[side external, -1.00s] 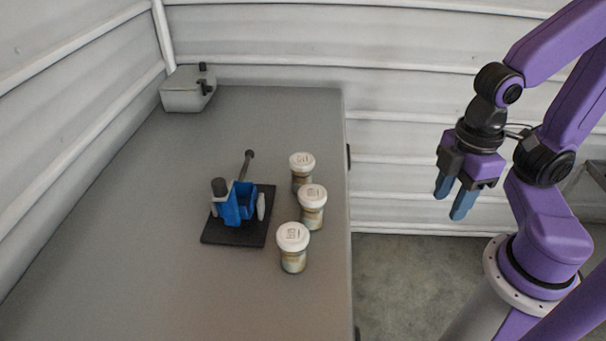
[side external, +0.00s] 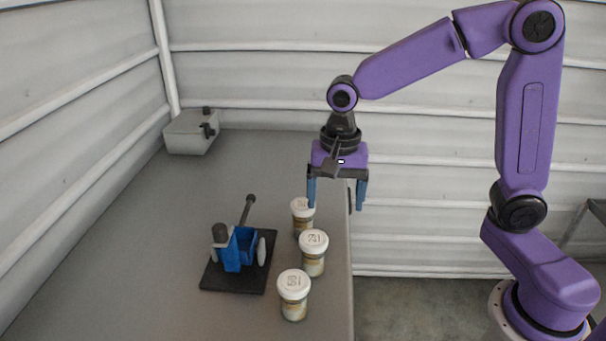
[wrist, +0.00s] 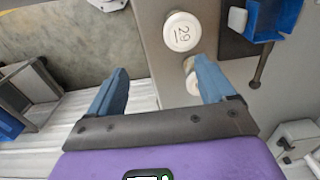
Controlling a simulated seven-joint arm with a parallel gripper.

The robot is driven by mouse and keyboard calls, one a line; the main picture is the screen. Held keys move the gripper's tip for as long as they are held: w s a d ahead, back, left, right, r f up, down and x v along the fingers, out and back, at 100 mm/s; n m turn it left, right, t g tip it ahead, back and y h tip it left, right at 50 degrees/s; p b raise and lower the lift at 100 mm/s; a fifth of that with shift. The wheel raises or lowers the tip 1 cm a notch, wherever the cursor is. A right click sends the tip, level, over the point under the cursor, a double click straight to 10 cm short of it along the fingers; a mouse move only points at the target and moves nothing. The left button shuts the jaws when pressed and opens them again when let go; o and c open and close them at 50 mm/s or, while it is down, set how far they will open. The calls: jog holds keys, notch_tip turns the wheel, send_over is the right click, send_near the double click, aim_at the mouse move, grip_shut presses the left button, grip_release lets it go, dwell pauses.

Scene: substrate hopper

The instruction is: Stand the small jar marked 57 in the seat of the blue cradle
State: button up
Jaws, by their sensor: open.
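Three small white-lidded jars stand upright at the table's right side. The front jar (side external: 294,297) has a lid marking that looks like an upside-down 57, though it is not sharp. The middle jar (side external: 313,255) reads 29 in the wrist view (wrist: 182,32). The back jar (side external: 301,216) is partly hidden by a finger in the wrist view (wrist: 191,84), its mark unreadable. The blue cradle (side external: 232,255) stands on a dark base left of the jars; its seat looks empty. My gripper (side external: 336,195) is open and empty, above the table's right edge near the back jar.
A dark rod with a knob (side external: 247,209) rises behind the cradle, and a dark post stands at its left. A grey box (side external: 192,132) sits at the table's far left corner. The table (side external: 130,270) left of the cradle is clear.

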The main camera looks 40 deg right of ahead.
aim_at(303, 204)
jog(key=w+m, duration=0.4)
jog(key=w+d+f+m, duration=0.1)
jog(key=w+m, duration=0.3)
jog(key=w+d+f+m, duration=0.1)
jog(key=w+m, duration=0.3)
jog(key=shift+d+f+m, duration=0.1)
jog(key=shift+f+m, duration=0.05)
jog(key=shift+m, duration=0.15)
jog(key=shift+f, duration=4.45)
jog(key=c, duration=0.8)
jog(key=shift+r, duration=0.15)
jog(key=shift+r, duration=2.4)
